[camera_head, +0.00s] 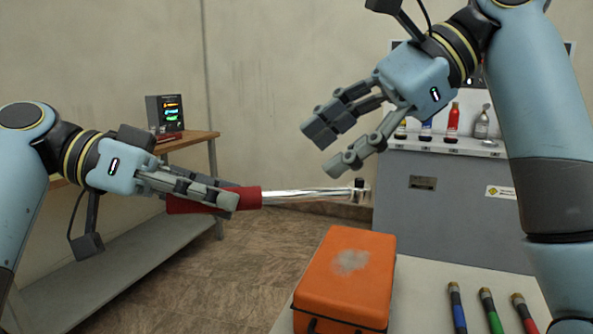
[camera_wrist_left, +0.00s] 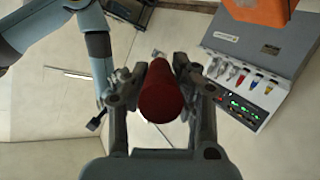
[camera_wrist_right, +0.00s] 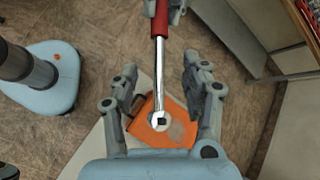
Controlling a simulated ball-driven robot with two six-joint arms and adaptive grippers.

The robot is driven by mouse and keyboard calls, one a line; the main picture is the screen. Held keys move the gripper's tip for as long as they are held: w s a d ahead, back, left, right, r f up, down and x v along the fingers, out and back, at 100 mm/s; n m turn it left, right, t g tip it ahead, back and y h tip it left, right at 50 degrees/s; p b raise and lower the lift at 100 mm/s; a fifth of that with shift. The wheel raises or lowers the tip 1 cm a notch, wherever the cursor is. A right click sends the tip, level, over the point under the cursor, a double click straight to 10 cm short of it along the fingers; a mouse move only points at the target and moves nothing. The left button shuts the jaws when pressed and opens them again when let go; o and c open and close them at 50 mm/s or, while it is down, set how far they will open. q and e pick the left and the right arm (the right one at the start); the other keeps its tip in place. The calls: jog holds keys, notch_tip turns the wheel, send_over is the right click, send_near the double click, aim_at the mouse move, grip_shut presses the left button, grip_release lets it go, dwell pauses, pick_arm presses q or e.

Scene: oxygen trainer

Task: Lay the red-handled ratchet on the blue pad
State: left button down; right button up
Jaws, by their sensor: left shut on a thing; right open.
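My left gripper (camera_head: 222,196) is shut on the red handle and holds the ratchet roughly level in the air, head pointing right. In the left wrist view the handle (camera_wrist_left: 160,95) sits end-on between the fingers. My right gripper (camera_head: 332,148) is open and empty, above the head end of the ratchet. In the right wrist view the shaft (camera_wrist_right: 159,75) shows between its open fingers; contact is not clear. I cannot make out a blue pad in any view.
An orange case (camera_head: 345,275) stands on a pale table below the ratchet's head. A grey cabinet (camera_head: 420,210) with bottles stands behind. A wooden-topped bench (camera_head: 185,140) with a small monitor is at the left.

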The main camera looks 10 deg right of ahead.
aim_at(279, 192)
jog(key=x, duration=0.8)
jog(key=shift+a+f, duration=0.15)
jog(key=shift+f, duration=0.05)
grip_shut()
pick_arm(q)
jog(key=c, duration=1)
grip_release()
jog(key=shift+a, duration=0.15)
